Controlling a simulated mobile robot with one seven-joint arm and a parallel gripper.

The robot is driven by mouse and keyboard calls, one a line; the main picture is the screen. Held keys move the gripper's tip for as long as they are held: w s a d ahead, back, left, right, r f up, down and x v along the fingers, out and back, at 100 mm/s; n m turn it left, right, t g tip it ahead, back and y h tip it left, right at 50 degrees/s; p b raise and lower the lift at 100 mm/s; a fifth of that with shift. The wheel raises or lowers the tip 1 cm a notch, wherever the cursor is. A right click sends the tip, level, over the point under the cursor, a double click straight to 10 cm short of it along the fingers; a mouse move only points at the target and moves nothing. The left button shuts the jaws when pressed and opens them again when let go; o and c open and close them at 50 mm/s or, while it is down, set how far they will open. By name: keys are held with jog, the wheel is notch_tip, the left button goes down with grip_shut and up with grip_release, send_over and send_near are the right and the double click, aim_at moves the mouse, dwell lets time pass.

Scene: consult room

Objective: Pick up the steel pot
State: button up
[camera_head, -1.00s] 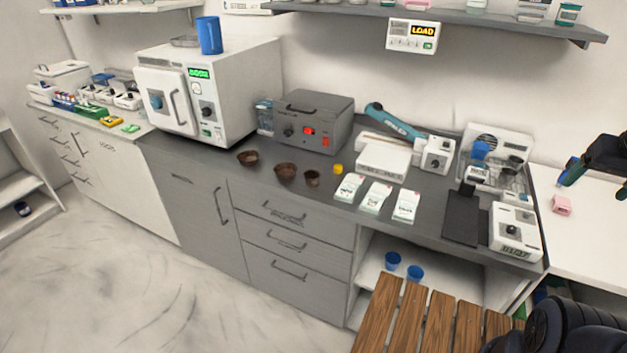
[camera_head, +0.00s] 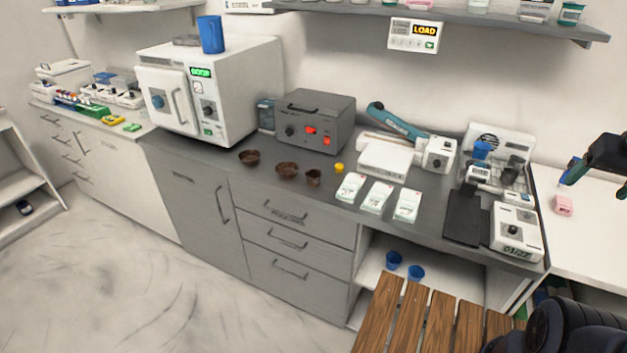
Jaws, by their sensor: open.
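I cannot make out a clear steel pot in the head view. Three small brown bowl-like vessels stand on the dark counter: a left one (camera_head: 249,157), a wider middle one (camera_head: 287,170) and a small right one (camera_head: 313,177). They look brown rather than steel. My gripper (camera_head: 597,180) is at the right edge, partly cut off by the frame. It is open, with nothing seen between its fingers, above the white counter and far right of the vessels.
A grey box device (camera_head: 315,121) stands behind the vessels, and a white oven (camera_head: 208,92) stands left. A yellow object (camera_head: 339,168), white packets (camera_head: 378,197) and a white instrument (camera_head: 515,228) are on the counter. A wooden slatted surface (camera_head: 437,325) is in front.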

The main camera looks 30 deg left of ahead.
jog(key=w+a+r+m+g+y, duration=0.25)
jog(key=w+a+m, duration=0.45)
jog(key=w+a, duration=1.15)
jog(key=m+g+h, duration=0.2)
jog(key=m+h, duration=0.1)
jog(key=m, duration=0.8)
send_over(313, 174)
jog(key=s+d, duration=0.1)
jog(key=s, duration=0.2)
jog(key=shift+y, duration=0.25)
notch_tip(313, 174, down, 26)
jog(key=shift+w+d+r, duration=0.1)
jog(key=shift+w+r, duration=0.05)
jog(key=shift+r, duration=0.05)
jog(key=shift+w+f, duration=0.2)
jog(key=shift+f, duration=1.15)
jog(key=shift+w+f, duration=0.15)
jog(key=shift+f, duration=1.2)
jog(key=c, duration=1)
